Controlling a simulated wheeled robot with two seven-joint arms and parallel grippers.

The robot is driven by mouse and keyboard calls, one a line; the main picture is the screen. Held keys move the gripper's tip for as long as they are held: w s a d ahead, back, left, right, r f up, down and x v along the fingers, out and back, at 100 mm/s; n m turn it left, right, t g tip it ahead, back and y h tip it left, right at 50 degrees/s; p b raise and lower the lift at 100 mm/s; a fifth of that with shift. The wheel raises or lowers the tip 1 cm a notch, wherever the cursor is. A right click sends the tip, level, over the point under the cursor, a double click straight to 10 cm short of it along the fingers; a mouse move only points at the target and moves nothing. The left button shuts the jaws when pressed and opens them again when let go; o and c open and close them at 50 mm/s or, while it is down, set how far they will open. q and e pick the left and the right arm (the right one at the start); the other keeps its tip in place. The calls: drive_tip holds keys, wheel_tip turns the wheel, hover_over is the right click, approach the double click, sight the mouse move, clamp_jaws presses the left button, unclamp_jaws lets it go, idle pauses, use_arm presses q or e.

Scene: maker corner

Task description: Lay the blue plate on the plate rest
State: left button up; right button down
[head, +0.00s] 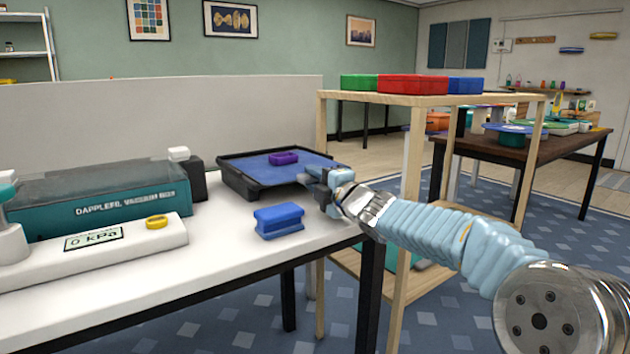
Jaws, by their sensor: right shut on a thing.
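The blue plate (313,164) is a flat blue sheet at the back right of the white table. It lies over, or just above, a black tray-like frame (235,182), which looks like the plate rest. I cannot tell whether the plate touches it all round. A small purple piece (284,158) sits on the plate. My right gripper (318,182) is at the plate's right edge, shut on it; the fingertips are partly hidden. My left gripper is not in view.
A blue block (278,221) stands in front of the frame. A wooden shelf (410,98) with coloured boxes stands at the right, close behind my right arm.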

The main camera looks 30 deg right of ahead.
drive_tip(key=c, duration=0.9)
unclamp_jaws()
drive_tip(key=shift+r, duration=0.1)
drive_tip(key=s, duration=1)
drive_tip(key=shift+s+d+f+p, duration=0.35)
drive_tip(key=shift+s+d, duration=0.05)
drive_tip(key=shift+s+f, duration=0.1)
drive_tip(key=shift+s, duration=0.5)
